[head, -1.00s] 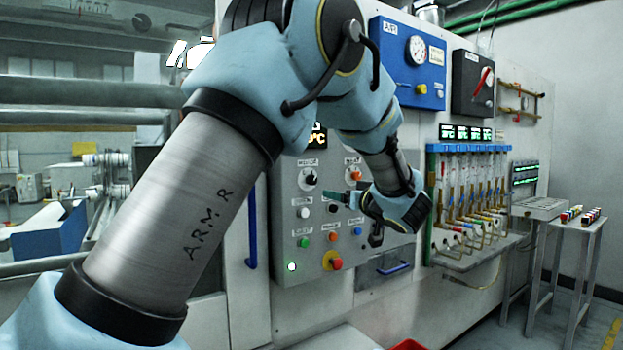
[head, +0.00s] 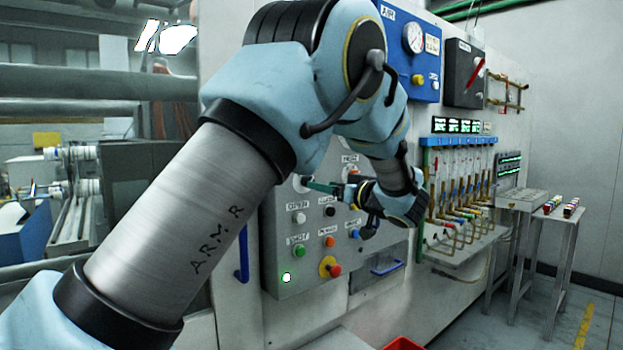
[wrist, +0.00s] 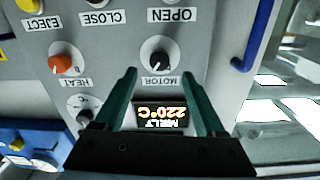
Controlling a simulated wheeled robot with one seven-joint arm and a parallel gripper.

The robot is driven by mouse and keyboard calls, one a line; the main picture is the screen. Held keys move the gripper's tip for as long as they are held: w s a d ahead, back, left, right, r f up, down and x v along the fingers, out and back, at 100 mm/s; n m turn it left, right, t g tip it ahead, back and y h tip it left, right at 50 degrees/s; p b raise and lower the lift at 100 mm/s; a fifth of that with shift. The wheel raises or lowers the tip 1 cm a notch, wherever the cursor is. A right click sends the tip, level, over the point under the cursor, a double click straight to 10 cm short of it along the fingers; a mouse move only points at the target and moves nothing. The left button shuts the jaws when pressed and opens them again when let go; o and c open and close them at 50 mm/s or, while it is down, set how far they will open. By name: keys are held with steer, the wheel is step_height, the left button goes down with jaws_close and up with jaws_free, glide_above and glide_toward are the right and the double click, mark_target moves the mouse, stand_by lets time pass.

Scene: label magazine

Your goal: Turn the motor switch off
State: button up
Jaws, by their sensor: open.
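In the wrist view, which is upside down, the motor switch (wrist: 155,58) is a black rotary knob with a white pointer on a pale round dial. Its pointer is turned toward the upper right of that picture. My gripper (wrist: 159,73) is open and empty, its two green fingers apart on either side of the MOTOR label. The knob lies just beyond the fingertips, between their lines; I cannot tell the remaining gap. In the head view, a green finger (head: 321,187) reaches to the motor dial (head: 300,184) and partly covers it.
The orange HEAT knob (wrist: 64,64) sits beside the motor switch on the grey panel. A lit MELT display (wrist: 161,115) shows between the fingers. OPEN, CLOSE and EJECT labels mark other controls. A red emergency button (head: 334,271) is low on the panel, and a blue handle (head: 242,240) is left.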

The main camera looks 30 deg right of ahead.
steer(key=w, duration=0.2)
steer(key=w+p, duration=0.1)
steer(key=w, duration=0.1)
steer(key=w+a+p, duration=0.1)
steer(key=w, duration=0.1)
steer(key=shift+s, duration=0.1)
jaws_close()
stand_by(0.5)
